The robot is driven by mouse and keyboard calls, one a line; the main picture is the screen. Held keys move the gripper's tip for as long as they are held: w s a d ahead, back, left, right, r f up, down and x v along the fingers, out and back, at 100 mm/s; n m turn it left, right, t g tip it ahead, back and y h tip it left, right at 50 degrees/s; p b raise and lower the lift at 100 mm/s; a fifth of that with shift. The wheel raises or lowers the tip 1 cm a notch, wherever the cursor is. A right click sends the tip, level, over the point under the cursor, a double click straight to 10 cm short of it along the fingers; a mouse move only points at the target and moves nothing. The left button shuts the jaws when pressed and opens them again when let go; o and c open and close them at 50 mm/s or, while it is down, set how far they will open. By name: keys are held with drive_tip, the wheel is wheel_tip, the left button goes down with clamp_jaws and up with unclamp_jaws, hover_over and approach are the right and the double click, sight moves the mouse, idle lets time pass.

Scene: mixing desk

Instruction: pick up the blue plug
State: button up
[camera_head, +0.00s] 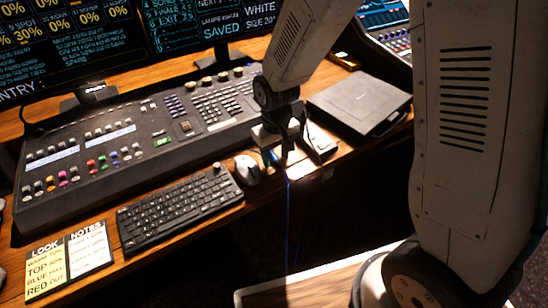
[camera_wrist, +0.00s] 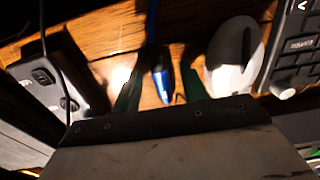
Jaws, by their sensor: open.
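The blue plug (camera_wrist: 163,84) lies on the wooden desk in the wrist view, between my gripper's two dark fingers. A thin blue cable (camera_wrist: 152,22) runs from it toward the top of that view. In the head view the blue plug (camera_head: 276,157) shows only as a small blue patch beside my gripper (camera_head: 284,158), and the cable (camera_head: 288,215) hangs below the desk edge. My gripper (camera_wrist: 162,90) is open, with its fingers on either side of the plug. Contact between fingers and plug cannot be told.
A white mouse (camera_head: 247,170) and a black keyboard (camera_head: 180,207) lie left of my gripper. The mixing console (camera_head: 130,150) is behind them. A dark box with round sockets (camera_wrist: 45,78) is close by in the wrist view. A flat black case (camera_head: 358,101) lies to the right.

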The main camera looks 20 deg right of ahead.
clamp_jaws()
idle(0.6)
